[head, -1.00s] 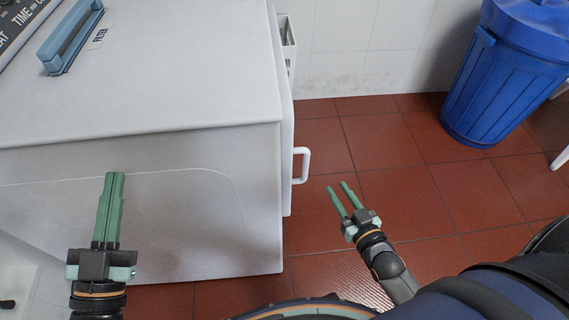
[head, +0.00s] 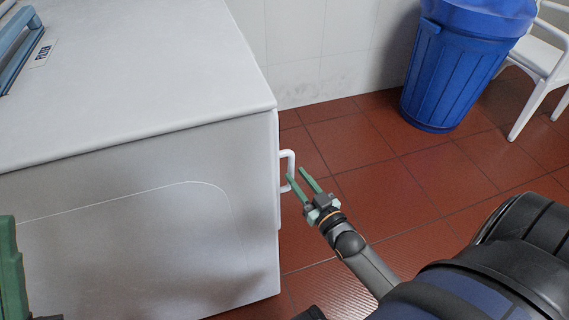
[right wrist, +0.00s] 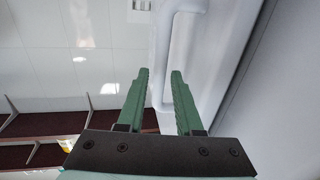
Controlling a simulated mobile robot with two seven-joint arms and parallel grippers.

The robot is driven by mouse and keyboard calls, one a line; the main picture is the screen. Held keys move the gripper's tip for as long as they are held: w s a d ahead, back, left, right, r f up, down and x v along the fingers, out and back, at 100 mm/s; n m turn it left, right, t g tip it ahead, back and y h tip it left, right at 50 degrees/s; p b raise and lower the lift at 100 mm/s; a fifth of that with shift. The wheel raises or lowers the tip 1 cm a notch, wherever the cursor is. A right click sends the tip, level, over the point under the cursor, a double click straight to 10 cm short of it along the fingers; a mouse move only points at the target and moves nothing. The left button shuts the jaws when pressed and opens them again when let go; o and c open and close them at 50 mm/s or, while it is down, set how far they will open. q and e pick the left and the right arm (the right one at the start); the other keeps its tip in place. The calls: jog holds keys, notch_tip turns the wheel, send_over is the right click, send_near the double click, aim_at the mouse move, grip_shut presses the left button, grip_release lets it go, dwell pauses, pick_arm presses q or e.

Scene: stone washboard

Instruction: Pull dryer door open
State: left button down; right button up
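The white dryer (head: 130,130) fills the left of the head view. Its door (head: 278,195) shows edge-on along the right side and looks closed. A white loop handle (head: 291,157) sticks out from it; the handle (right wrist: 162,55) also shows in the right wrist view. My right gripper (head: 296,172) is open at the handle, its fingertips overlapping the handle's lower part in the picture. In the right wrist view the handle bar lies beyond and between the open fingertips (right wrist: 160,73); contact cannot be told. My left gripper (head: 8,222) is cut off at the left edge, its fingers looking together.
A blue bin (head: 452,75) stands at the back right, with a white chair (head: 545,60) beside it. A white tiled wall (head: 310,50) closes the back. The red tiled floor (head: 400,175) right of the dryer is clear.

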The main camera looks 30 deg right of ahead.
jog(key=w+b, duration=0.1)
jog(key=w, duration=0.6)
jog(key=shift+d+b, duration=0.15)
jog(key=shift+b, duration=0.15)
jog(key=shift+c, duration=0.3)
grip_shut()
dwell(0.7)
